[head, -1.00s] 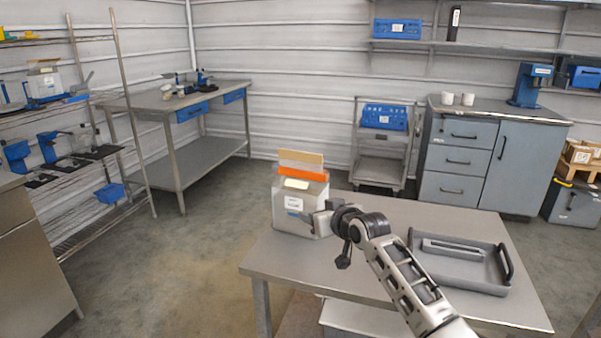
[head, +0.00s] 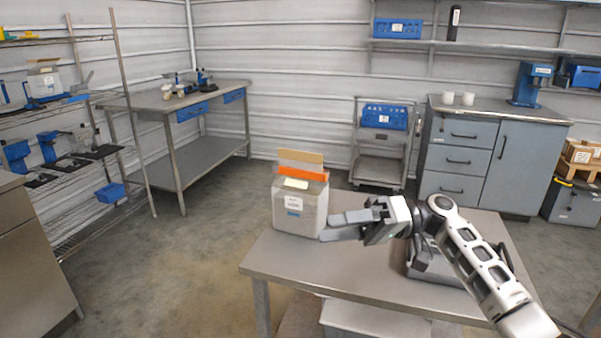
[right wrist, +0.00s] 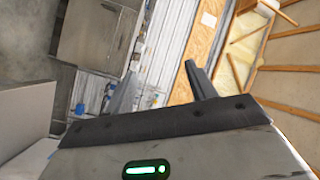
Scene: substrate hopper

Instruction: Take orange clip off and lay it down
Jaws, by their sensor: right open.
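The orange clip (head: 301,173) sits across the top of a pale grey bag-like container (head: 300,210) at the far left corner of the near table. A tan strip (head: 300,157) sticks up behind the clip, and a pale yellow label lies just below it. My right gripper (head: 328,226) is open and empty, low beside the container's right side, below and right of the clip. I cannot tell whether its fingertips touch the container. The right wrist view shows its two spread fingers (right wrist: 160,85) with nothing between them; the clip is not visible there. My left gripper is out of view.
The near steel table (head: 290,268) has bare surface in front of the container. A grey tray (head: 428,272) stands at its right, mostly hidden by my right arm. A cart (head: 377,165) and a grey cabinet (head: 458,158) stand behind, with floor between.

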